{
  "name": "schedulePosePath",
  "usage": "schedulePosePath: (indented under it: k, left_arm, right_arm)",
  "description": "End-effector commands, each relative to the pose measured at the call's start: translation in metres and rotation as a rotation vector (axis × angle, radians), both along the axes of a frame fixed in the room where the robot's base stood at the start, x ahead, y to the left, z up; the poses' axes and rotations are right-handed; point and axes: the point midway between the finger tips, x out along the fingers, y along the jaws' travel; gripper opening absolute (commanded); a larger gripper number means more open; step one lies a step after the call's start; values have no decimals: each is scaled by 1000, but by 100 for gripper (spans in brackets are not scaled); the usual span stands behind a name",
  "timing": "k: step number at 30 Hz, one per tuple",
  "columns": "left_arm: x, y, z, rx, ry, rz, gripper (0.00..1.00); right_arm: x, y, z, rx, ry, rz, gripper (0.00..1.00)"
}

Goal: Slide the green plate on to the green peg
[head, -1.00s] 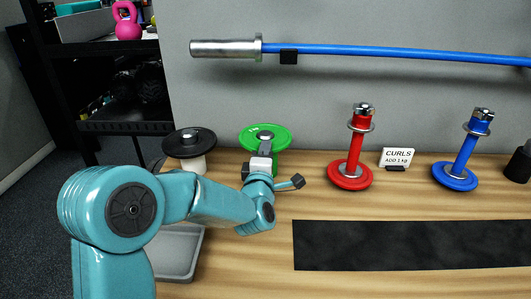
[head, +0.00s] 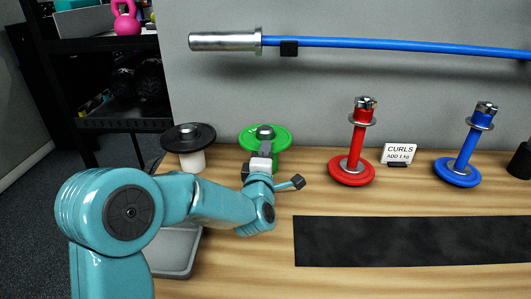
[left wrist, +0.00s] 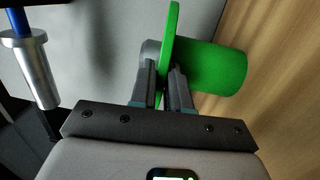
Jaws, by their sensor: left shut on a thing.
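The green plate (head: 283,136) is level at the upper part of the green peg (head: 272,162), which stands at the back of the table. A grey metal peg top shows through the plate's middle, so the plate appears to be around it. My left gripper (head: 261,160) is shut on the plate's near rim. In the left wrist view the plate (left wrist: 172,28) is edge-on between the fingers (left wrist: 163,88), with the thick green peg (left wrist: 218,70) on its table side. Whether plate and thick part touch is hard to tell. My right gripper is out of view.
A black plate (head: 203,136) sits on a white peg (head: 193,161) to the left. Red (head: 356,140) and blue (head: 465,150) pegs stand to the right, with a CURLS card (head: 399,153) between. A grey tray (head: 178,262) lies under my arm. A black mat (head: 410,241) lies in front.

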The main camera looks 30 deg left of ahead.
Motion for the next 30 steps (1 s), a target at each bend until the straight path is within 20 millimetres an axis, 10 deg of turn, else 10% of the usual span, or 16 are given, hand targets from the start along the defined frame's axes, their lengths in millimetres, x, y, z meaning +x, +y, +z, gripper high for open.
schedulePosePath:
  k: [8, 9, 12, 23, 30]
  left_arm:
    - [0, 1, 3, 4, -10, 2, 0]
    - [0, 1, 4, 4, -10, 2, 23]
    - [0, 1, 3, 4, -8, 2, 46]
    - [-6, -4, -3, -2, 4, -1, 46]
    - [-52, -28, -7, 0, -1, -3, 46]
  right_arm:
    - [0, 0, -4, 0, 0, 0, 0]
    - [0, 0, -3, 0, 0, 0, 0]
    - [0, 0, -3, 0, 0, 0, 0]
    - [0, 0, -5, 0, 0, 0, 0]
    - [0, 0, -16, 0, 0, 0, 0]
